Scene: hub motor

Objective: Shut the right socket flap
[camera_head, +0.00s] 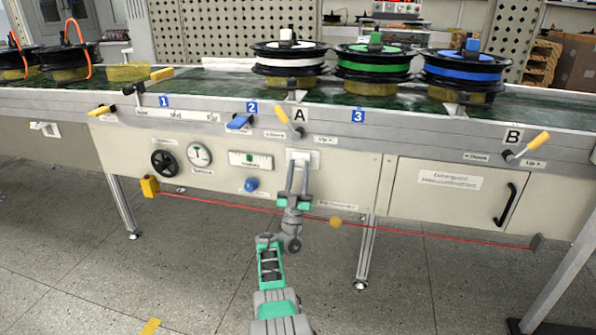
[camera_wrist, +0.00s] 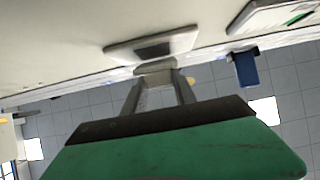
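The right socket (camera_head: 301,155) is a white plate on the beige front panel, below lever A. In the wrist view the socket plate (camera_wrist: 178,42) shows a dark recess, and its light flap (camera_wrist: 155,67) stands out from the lower edge, so it looks open. My gripper (camera_head: 298,166) is right at the socket, with its fingers pointing at the panel. In the wrist view my gripper (camera_wrist: 157,82) has its two fingers apart, with a gap between them. The fingertips are close to the flap; whether they touch it I cannot tell.
A red cord (camera_head: 430,231) runs low across the front. Lever A (camera_head: 290,121) is above; a cabinet door (camera_head: 450,194) is to the right. Reels (camera_head: 290,58) stand on the conveyor.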

